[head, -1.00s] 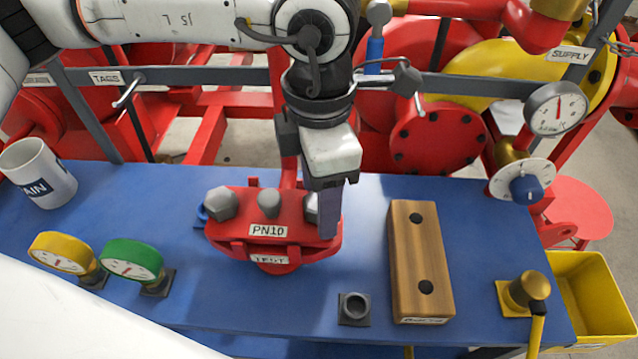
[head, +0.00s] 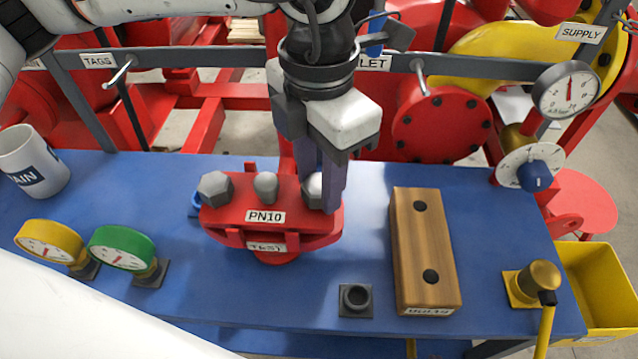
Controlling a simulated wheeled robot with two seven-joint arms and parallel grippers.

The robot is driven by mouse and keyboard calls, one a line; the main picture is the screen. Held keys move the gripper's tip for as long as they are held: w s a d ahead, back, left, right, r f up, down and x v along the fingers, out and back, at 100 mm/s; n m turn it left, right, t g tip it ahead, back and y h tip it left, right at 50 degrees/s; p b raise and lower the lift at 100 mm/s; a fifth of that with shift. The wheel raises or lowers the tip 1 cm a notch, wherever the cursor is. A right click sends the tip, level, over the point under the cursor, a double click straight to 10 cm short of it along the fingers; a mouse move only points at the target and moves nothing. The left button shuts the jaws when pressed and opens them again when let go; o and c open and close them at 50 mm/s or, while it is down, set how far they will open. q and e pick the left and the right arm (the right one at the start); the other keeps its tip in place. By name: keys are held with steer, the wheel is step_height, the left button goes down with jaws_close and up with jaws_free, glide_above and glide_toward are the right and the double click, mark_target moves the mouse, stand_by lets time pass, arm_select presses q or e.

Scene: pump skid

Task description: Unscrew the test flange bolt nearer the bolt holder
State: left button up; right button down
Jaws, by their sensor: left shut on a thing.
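The red test flange (head: 235,217), labelled PN10 and TEST, stands on the blue bench. A grey hex bolt (head: 215,188) sits on its left side and a rounded grey stud (head: 265,186) in its middle. The right bolt (head: 312,188) is on the side nearer the wooden bolt holder (head: 408,250). My left gripper (head: 322,195) comes down from above and is shut on the right bolt; its fingers hide part of the bolt head. The holder is a block with two dark holes in its top. My right gripper is not in view.
A dark socket (head: 355,298) stands between flange and holder. Yellow (head: 50,242) and green (head: 122,248) gauges and a mug (head: 32,162) are on the left. A brass valve (head: 538,280) with a yellow handle is at the right. A grey rail (head: 225,75) crosses behind.

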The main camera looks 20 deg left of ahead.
arm_select(q)
steer(key=n+b, duration=0.2)
steer(key=n, duration=0.1)
steer(key=shift+f, duration=0.3)
steer(key=shift+n+b, duration=0.55)
steer(key=shift+n, duration=0.25)
steer(key=n+b, duration=0.1)
steer(key=n, duration=0.2)
steer(key=shift+b, duration=0.3)
steer(key=n, duration=0.1)
steer(key=n+b, duration=0.1)
steer(key=n, duration=0.1)
steer(key=shift+r, duration=0.25)
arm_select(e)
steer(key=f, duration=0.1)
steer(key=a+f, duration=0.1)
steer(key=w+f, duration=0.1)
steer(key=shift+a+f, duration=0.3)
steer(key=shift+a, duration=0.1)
arm_select(q)
steer(key=o, duration=1.2)
steer(key=shift+c, duration=0.2)
steer(key=shift+r, duration=0.15)
steer(key=shift+r, duration=0.3)
step_height(320, 180, up, 10)
steer(key=shift+f, duration=0.2)
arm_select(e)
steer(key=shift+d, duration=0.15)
